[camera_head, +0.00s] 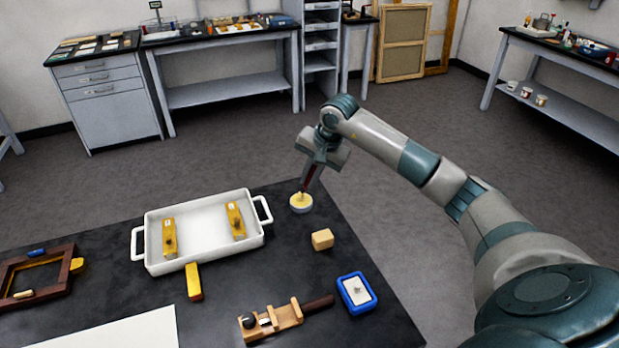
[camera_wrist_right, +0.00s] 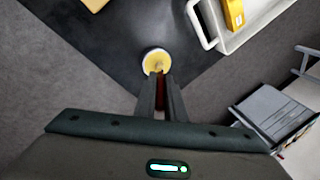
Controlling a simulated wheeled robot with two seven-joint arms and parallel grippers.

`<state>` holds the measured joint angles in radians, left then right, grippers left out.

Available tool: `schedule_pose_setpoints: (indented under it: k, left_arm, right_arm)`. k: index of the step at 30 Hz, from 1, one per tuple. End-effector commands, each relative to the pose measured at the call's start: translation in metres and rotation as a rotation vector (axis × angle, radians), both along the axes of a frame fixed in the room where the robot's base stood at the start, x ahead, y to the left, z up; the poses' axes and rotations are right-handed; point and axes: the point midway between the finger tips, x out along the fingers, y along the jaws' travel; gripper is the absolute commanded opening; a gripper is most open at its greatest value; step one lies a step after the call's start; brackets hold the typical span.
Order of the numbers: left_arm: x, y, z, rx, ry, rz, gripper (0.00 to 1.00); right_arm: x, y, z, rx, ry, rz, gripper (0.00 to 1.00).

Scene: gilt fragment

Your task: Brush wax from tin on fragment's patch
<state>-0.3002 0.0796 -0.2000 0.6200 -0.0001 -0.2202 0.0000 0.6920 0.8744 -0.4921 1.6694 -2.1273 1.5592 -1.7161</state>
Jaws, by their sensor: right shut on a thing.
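My right gripper (camera_head: 310,177) is at the table's far right edge, pointing down, shut on a dark red-handled brush (camera_head: 305,189). The brush also shows between the fingers in the right wrist view (camera_wrist_right: 160,92). Its lower end reaches the small round tin (camera_head: 300,208) of pale yellow wax; whether the bristles touch the wax is hard to tell. The tin is just ahead of the fingertips in the wrist view (camera_wrist_right: 147,66). A brown frame-like piece with a golden inner edge (camera_head: 68,262) lies at the left; I cannot tell if it is the fragment. My left gripper is out of view.
A white handled tray (camera_head: 205,252) holds two yellow items. Another yellow item (camera_head: 194,282), a tan block (camera_head: 322,239), a blue-rimmed dish (camera_head: 357,293) and a wooden holder with dark handle (camera_head: 275,322) lie on the black table. Bare tabletop lies between them.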

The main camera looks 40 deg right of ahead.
Motion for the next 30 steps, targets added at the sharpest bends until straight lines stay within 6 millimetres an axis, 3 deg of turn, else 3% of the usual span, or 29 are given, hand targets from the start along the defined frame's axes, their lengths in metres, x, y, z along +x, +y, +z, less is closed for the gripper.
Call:
schedule_pose_setpoints:
  k: [16,30]
  left_arm:
    - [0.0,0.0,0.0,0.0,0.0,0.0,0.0]
    - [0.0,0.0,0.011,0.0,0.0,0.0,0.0]
  right_arm:
    - [-0.001,0.0,-0.002,-0.001,0.007,0.0,0.0]
    - [0.0,0.0,0.029,0.0,0.002,0.0,0.0]
